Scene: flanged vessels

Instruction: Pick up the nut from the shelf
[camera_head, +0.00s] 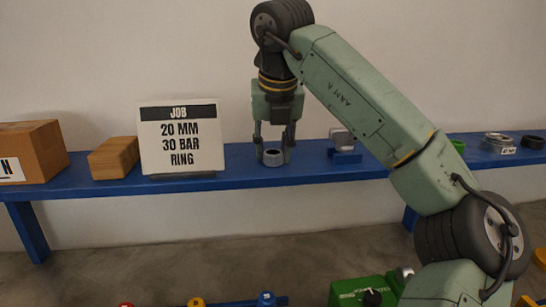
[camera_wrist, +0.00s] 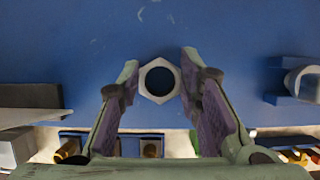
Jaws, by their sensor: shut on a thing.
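The nut is a grey hexagonal ring with a round hole. In the wrist view the nut (camera_wrist: 144,91) lies between the two fingertips of my gripper (camera_wrist: 160,80), with a finger against each side. In the head view the nut (camera_head: 273,158) shows at the front part of the blue shelf (camera_head: 230,178), below my gripper (camera_head: 273,146), which points straight down. My gripper is shut on the nut. Whether the nut rests on the shelf or is slightly above it, I cannot tell.
A job sign (camera_head: 181,140) stands left of my gripper, with a wooden block (camera_head: 114,158) and a cardboard box (camera_head: 36,150) farther left. A grey part on a blue holder (camera_head: 345,156) stands to the right. Metal rings (camera_head: 497,142) lie at the far right.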

